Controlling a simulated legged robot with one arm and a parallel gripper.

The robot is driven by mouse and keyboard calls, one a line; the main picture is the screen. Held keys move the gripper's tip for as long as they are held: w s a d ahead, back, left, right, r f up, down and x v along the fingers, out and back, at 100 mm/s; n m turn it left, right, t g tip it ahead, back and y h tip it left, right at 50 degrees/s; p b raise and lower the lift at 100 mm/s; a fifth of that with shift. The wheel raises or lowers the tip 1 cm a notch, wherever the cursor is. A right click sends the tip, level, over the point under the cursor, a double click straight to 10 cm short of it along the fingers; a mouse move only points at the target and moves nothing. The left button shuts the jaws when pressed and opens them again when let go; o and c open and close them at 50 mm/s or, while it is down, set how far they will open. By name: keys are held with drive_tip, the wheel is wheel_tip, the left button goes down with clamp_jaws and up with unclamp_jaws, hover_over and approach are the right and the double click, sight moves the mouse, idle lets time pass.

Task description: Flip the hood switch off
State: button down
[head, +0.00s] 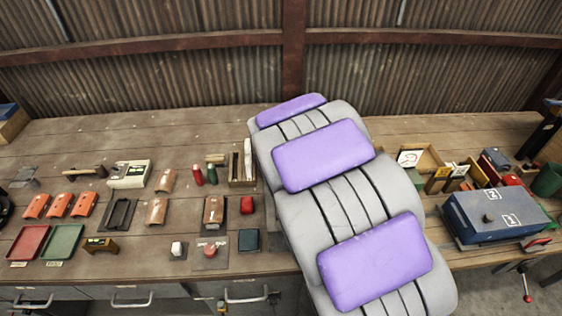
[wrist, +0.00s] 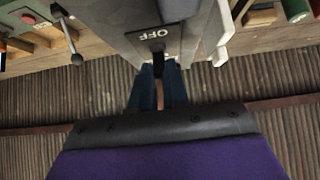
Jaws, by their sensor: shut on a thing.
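In the wrist view, a grey housing (wrist: 125,32) carries a black plate with a white "OFF" label (wrist: 158,33), which reads upside down. A dark switch lever (wrist: 158,58) stands out below the label. My gripper (wrist: 158,72) has its blue fingers shut on the lever, one on each side. The fingertips partly hide the lever, so its exact position is hard to tell. In the head view my grey and purple arm covers the middle of the bench; my gripper and the switch are hidden there.
The wooden bench (head: 100,140) holds red and green trays (head: 62,243), orange covers (head: 60,205) and small parts at left. A blue-grey box (head: 495,215) stands at right. A corrugated wall (head: 150,75) rises behind. A pale handle (wrist: 228,35) and a ball-ended rod (wrist: 70,38) flank the housing.

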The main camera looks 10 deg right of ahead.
drive_tip(key=shift+s+f+t+b, duration=0.3)
drive_tip(key=shift+f+t+b, duration=0.05)
drive_tip(key=shift+t+b, duration=0.15)
drive_tip(key=c, duration=1.1)
unclamp_jaws()
drive_tip(key=shift+a+r, duration=0.1)
drive_tip(key=shift+s+r, duration=0.35)
drive_tip(key=shift+r, duration=0.05)
drive_tip(key=b+v, duration=0.2)
drive_tip(key=v, duration=1.4)
drive_tip(key=shift+s+a+f, duration=0.1)
drive_tip(key=shift+s+a, duration=0.1)
